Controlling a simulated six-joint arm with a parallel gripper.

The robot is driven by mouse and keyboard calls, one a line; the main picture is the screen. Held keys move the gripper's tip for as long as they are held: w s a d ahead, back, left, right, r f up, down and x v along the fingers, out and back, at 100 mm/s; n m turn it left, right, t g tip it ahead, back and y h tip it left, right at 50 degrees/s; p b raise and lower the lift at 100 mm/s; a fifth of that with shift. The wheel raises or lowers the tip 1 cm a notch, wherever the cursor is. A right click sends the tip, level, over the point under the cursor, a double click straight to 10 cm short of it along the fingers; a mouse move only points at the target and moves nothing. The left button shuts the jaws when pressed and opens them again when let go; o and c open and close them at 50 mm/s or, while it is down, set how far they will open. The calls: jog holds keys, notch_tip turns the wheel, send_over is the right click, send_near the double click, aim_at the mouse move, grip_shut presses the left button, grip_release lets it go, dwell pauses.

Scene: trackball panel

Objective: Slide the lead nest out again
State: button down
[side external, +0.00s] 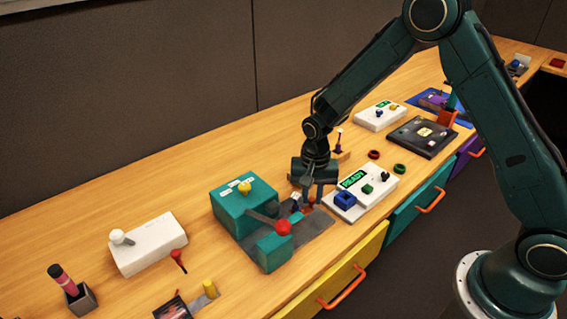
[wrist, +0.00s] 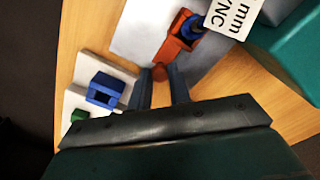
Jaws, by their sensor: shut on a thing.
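The lead nest (wrist: 177,40) shows in the wrist view as an orange-red block with a blue part (wrist: 193,25) seated in it. A red-brown knob (wrist: 160,72) lies at its near end. My gripper (wrist: 160,78) has one finger on each side of this knob and is shut on it. In the side view my gripper (side external: 314,203) points down beside the teal machine (side external: 232,207), over its grey base plate (side external: 318,226). There the nest is mostly hidden by the fingers. A white printed label (wrist: 233,14) partly covers the far end in the wrist view.
A red-ball lever (side external: 283,227) stands out from the teal machine close by. Right of my gripper is a white panel with a lit READY display (side external: 352,179) and a blue block (side external: 344,199). A white box (side external: 150,245) stands left. Open wood lies behind the machine.

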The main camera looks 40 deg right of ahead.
jog(key=shift+d, duration=2.1)
jog(key=c, duration=1.3)
grip_release()
jog(key=shift+a, duration=0.1)
jog(key=shift+r, duration=0.1)
jog(key=shift+r, duration=0.15)
notch_tip(320, 180, up, 8)
jog(key=shift+f, duration=0.2)
